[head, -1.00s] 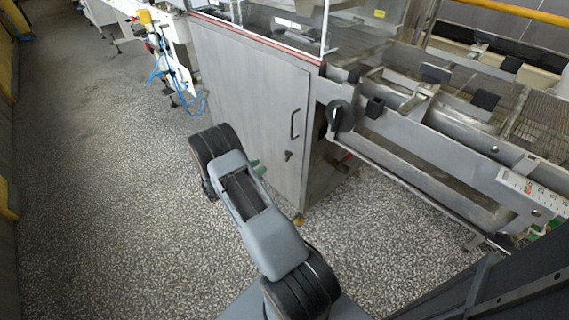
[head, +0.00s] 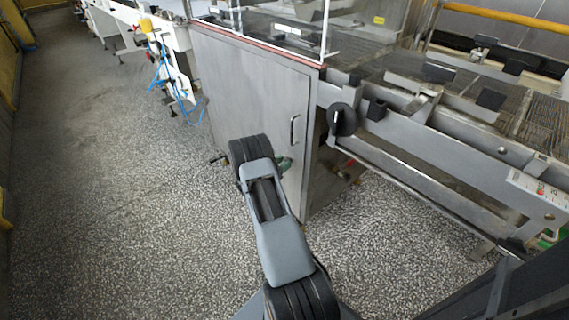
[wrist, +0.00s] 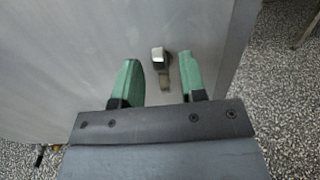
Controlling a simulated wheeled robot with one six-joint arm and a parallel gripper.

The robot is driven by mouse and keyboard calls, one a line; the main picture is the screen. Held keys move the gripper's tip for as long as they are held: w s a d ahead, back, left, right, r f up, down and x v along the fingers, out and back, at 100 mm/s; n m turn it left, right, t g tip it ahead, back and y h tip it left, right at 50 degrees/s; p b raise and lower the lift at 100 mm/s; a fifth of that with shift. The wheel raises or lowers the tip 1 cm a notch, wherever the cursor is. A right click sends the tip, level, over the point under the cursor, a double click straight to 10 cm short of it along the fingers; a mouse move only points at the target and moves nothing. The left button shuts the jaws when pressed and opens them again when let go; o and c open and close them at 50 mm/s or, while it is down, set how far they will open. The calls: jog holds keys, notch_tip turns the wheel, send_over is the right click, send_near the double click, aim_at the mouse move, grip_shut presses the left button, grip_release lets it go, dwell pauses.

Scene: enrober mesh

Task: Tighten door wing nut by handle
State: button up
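The door (head: 262,100) is a grey metal panel of a cabinet, and it looks closed. In the wrist view the door wing nut (wrist: 160,68) is a small metal piece with a bright top, near the door's right edge. My gripper (wrist: 160,82) has green fingers and is open. The wing nut shows between the two fingertips, nearer the right one; I cannot tell whether anything touches. In the head view my gripper (head: 285,163) is mostly behind my arm, in front of the door, and the wing nut is hidden. The door's handle (head: 294,130) is above the gripper.
A black knob (head: 341,119) sticks out to the right of the door, beside the metal conveyor frame (head: 440,140). Blue hoses (head: 170,80) hang at the far left. The speckled floor (head: 110,200) is clear on the left.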

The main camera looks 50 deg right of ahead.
jog(key=shift+d, duration=0.6)
grip_shut()
